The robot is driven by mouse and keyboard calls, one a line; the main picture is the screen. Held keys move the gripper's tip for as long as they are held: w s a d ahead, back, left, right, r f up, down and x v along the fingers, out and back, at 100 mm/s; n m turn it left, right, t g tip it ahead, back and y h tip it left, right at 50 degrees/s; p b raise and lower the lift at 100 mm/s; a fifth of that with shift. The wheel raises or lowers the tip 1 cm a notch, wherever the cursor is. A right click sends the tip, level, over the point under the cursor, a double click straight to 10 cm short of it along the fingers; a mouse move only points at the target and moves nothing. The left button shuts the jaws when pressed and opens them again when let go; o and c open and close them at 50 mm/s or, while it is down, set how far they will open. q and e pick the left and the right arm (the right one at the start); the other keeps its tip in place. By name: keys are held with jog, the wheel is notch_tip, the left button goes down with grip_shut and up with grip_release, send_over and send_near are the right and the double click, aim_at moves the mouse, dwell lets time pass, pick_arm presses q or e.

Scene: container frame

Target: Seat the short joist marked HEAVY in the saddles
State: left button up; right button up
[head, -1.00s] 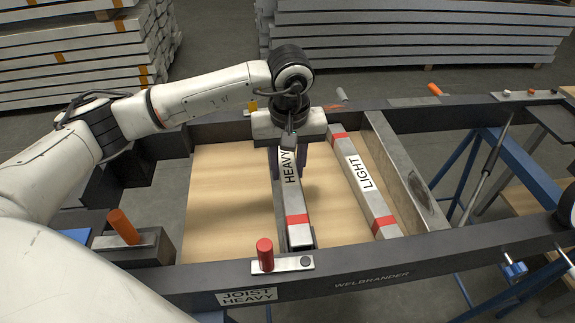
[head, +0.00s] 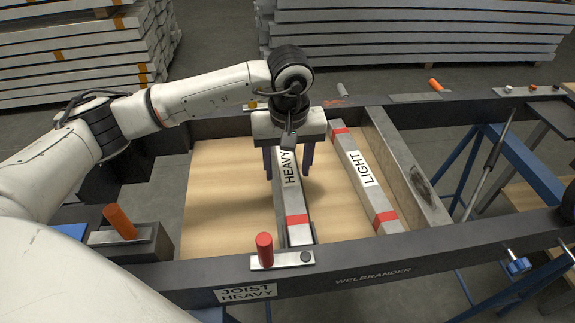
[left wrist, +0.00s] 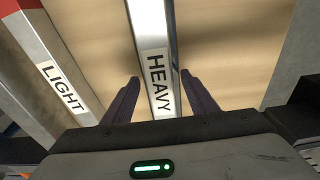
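The HEAVY joist (head: 295,198), a grey bar with red end bands and a white label, lies lengthwise between the near and far beams of the dark frame. Its near end is by the near beam (head: 375,278); the saddles are hidden, so its seating is unclear. My left gripper (head: 288,170) is over its far half, open, with one finger on each side. In the left wrist view, gaps show between the fingers and the joist (left wrist: 152,50). The LIGHT joist (head: 352,155) lies to its right. My right gripper is not in view.
A red-handled clamp plate (head: 264,252) sits on the near beam beside the joist's near end. An orange handle (head: 120,222) stands on a block at left. A cross member (head: 405,170) lies right of the LIGHT joist. Pale wooden board (head: 225,205) lies below.

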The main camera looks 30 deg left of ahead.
aim_at(288, 171)
pick_arm(q)
jog(key=shift+s+f, duration=0.1)
jog(key=shift+r, duration=0.2)
notch_tip(288, 171, up, 10)
jog(key=shift+s+d, duration=0.4)
jog(key=shift+s, duration=0.05)
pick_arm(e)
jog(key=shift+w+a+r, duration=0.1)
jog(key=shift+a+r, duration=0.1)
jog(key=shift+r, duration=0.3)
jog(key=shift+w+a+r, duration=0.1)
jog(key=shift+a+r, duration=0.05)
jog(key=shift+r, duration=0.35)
